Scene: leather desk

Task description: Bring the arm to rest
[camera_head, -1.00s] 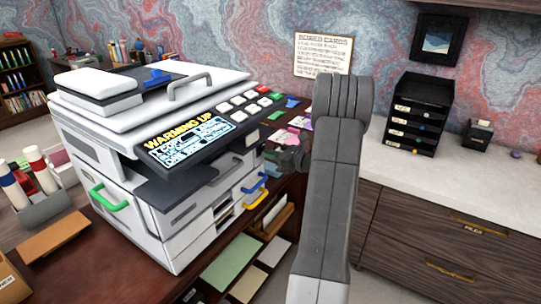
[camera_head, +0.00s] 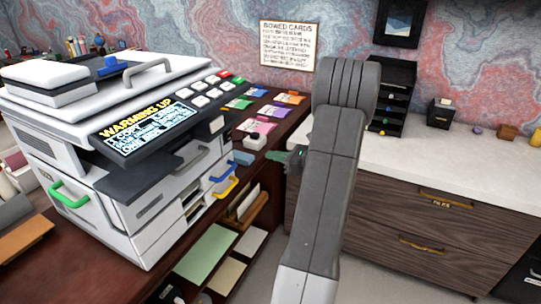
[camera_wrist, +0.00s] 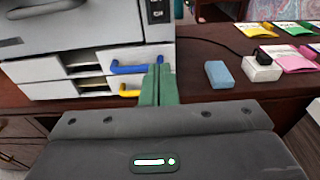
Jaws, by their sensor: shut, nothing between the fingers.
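My arm (camera_head: 330,180) rises in the middle of the head view, folded at a grey elbow. My gripper (camera_head: 297,156) shows as a small green and dark shape left of the arm, partly hidden behind it. In the wrist view the green fingers of my gripper (camera_wrist: 159,80) are together with nothing between them. They point toward the blue drawer handle (camera_wrist: 130,68) and yellow drawer handle (camera_wrist: 130,92) of the copier; I cannot tell whether they touch anything.
The copier (camera_head: 150,215) stands left on the dark desk, its screen reading "WARMING UP". Coloured cards (camera_head: 258,126), a blue block (camera_wrist: 218,74) and a white block (camera_wrist: 262,68) lie beside it. A pale counter (camera_head: 440,160) with a black tray rack (camera_head: 393,75) stands right.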

